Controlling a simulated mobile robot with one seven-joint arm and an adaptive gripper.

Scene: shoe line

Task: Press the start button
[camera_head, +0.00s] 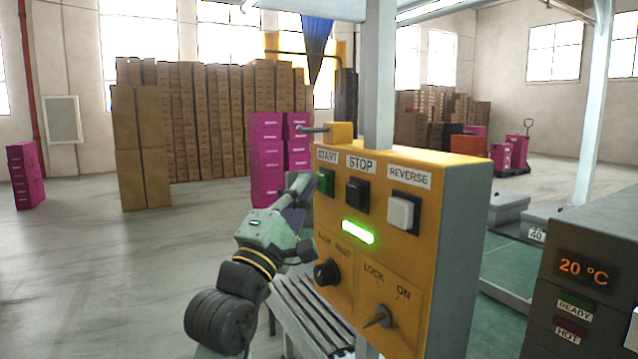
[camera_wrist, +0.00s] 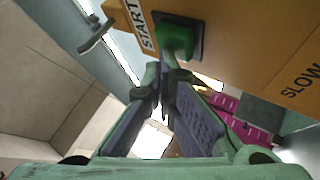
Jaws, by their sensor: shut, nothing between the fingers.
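The green start button (camera_head: 325,182) sits at the upper left of the yellow control box (camera_head: 455,230), under a START label. In the wrist view the start button (camera_wrist: 176,40) is just beyond the fingertips, slightly right of them. My gripper (camera_head: 303,186) is to the left of the button in the head view, with its fingers raised towards it. In the wrist view my gripper (camera_wrist: 163,75) is shut and empty, its tips close to the button. I cannot tell whether they touch it.
A black stop button (camera_head: 357,195) and a white reverse button (camera_head: 402,212) sit right of start. Below are a lit green lamp (camera_head: 358,232), a black speed knob (camera_head: 326,272) and a lock switch (camera_head: 378,317). A grey temperature unit (camera_head: 590,270) stands at right.

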